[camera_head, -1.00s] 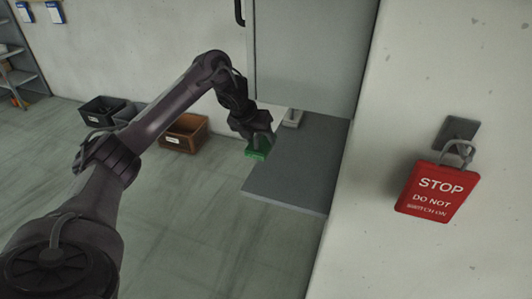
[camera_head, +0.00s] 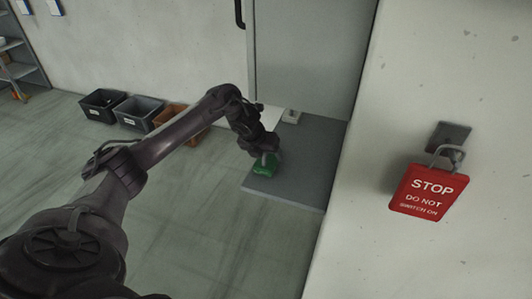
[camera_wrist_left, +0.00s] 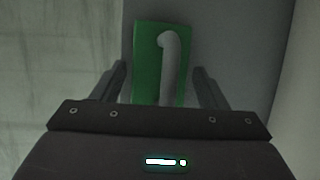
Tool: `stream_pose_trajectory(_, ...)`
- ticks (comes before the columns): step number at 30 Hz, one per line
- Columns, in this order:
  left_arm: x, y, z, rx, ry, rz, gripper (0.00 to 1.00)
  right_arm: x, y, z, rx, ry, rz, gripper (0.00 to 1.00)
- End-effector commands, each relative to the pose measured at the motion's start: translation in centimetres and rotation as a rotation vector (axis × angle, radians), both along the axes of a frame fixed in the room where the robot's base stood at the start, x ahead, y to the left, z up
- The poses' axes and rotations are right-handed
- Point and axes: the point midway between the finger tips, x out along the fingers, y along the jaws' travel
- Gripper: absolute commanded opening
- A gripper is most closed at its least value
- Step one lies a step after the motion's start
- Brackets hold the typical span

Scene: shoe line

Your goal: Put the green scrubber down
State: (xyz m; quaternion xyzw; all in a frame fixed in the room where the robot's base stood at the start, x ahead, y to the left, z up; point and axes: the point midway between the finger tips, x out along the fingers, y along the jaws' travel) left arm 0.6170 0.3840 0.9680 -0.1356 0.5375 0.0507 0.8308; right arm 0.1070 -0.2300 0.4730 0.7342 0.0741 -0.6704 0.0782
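The green scrubber (camera_head: 264,170) is at the left part of a flat grey slab (camera_head: 301,182) and appears to rest on it. In the left wrist view the scrubber (camera_wrist_left: 146,58) shows as a green block with a pale hooked handle on top. My left gripper (camera_head: 268,156) is right over the scrubber. In the wrist view the fingers of my left gripper (camera_wrist_left: 160,70) stand apart on either side of the scrubber, with visible gaps to the handle. The scrubber's contact with the slab is partly hidden by the gripper. My right gripper is not in view.
A grey cabinet or door panel (camera_head: 305,55) stands behind the slab, with a small pale item (camera_head: 291,116) near its foot. A wall with a red STOP tag (camera_head: 428,192) bounds the right. Dark bins (camera_head: 102,105) and a brown bin (camera_head: 172,113) stand left.

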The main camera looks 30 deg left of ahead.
Motion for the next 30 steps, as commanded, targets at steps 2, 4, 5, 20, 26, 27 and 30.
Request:
stream_pose_trajectory(2, 0.0, 0.0, 0.0, 0.000, 0.000, 0.000, 0.78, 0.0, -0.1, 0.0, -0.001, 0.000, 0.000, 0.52)
stream_pose_trajectory(4, 0.0, 0.0, 0.0, 0.000, 0.000, 0.000, 0.79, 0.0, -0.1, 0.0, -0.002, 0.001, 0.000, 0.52)
stream_pose_trajectory(5, 0.0, 0.0, 0.0, 0.000, 0.000, 0.000, 0.79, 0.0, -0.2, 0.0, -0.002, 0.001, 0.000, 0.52)
stream_pose_trajectory(20, -1.7, 0.4, 4.1, 0.001, -0.006, -0.001, 0.79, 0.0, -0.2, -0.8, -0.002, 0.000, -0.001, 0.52)
stream_pose_trajectory(26, -3.5, 0.6, 7.9, 0.002, -0.005, -0.001, 0.79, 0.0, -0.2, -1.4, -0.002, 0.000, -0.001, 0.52)
stream_pose_trajectory(27, -3.8, 0.7, 8.5, 0.002, -0.005, 0.000, 0.79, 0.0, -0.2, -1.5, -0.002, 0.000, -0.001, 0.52)
stream_pose_trajectory(30, -4.4, 0.8, 10.2, 0.004, -0.003, 0.001, 0.79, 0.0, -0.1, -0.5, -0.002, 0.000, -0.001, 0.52)
